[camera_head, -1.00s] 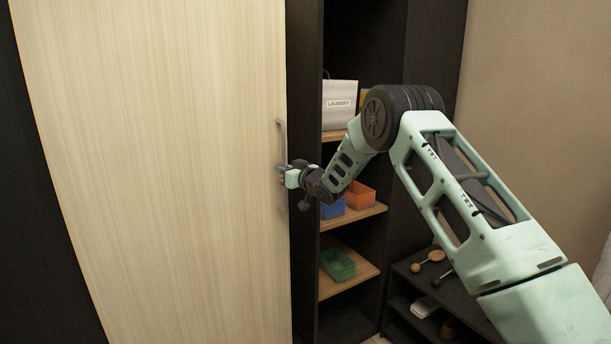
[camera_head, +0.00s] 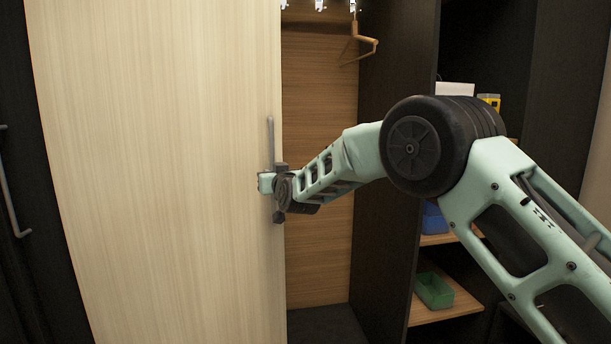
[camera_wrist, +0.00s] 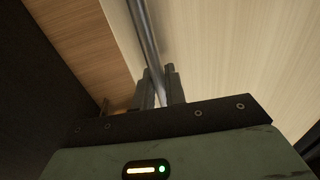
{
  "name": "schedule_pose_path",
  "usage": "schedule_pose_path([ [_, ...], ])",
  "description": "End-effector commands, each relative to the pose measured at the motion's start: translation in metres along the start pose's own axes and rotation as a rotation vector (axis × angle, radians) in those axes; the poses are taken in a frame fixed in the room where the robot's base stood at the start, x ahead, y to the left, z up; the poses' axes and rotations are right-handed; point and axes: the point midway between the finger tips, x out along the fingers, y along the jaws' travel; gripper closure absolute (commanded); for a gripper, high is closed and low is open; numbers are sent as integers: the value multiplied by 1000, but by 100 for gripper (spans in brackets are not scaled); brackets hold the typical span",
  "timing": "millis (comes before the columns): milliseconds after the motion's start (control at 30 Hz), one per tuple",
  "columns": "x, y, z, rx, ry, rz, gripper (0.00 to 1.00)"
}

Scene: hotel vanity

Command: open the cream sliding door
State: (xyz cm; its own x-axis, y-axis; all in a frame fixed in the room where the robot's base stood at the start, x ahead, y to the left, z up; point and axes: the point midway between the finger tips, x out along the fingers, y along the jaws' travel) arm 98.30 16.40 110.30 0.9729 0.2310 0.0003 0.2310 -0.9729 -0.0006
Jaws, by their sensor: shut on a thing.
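The cream sliding door (camera_head: 160,170) fills the left half of the head view, with an open gap to its right. A grey vertical bar handle (camera_head: 270,135) runs along its right edge. My gripper (camera_head: 268,183) is shut on the handle at about its middle. In the wrist view the handle (camera_wrist: 146,35) runs down between the two fingers of my gripper (camera_wrist: 160,88), and the door (camera_wrist: 235,50) lies behind it. The lower part of the handle is hidden by my gripper in the head view.
The gap shows a wardrobe interior with a wooden back panel (camera_head: 320,200) and a hanger (camera_head: 358,45). Shelves at the right hold a blue bin (camera_head: 433,218) and a green bin (camera_head: 434,290). A dark panel with another handle (camera_head: 12,200) stands at the far left.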

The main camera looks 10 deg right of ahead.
Motion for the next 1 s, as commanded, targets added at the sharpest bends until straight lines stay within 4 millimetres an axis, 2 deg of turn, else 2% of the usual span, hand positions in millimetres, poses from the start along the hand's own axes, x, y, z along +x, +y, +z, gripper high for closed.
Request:
schedule_pose_path([
  [33, 2, -16, 0, -1, -4, -6, 100],
  [100, 5, -29, 0, -1, -5, -4, 100],
  [300, 10, -54, 0, -1, -5, -1, 100],
  [500, 13, -62, 2, 0, -5, 1, 100],
  [833, 13, -62, 1, 0, -3, 2, 100],
  [867, 13, -62, 1, 0, -3, 2, 82],
  [900, 13, -61, 1, 0, -3, 2, 71],
  [1000, 13, -61, 1, 0, -2, 2, 70],
])
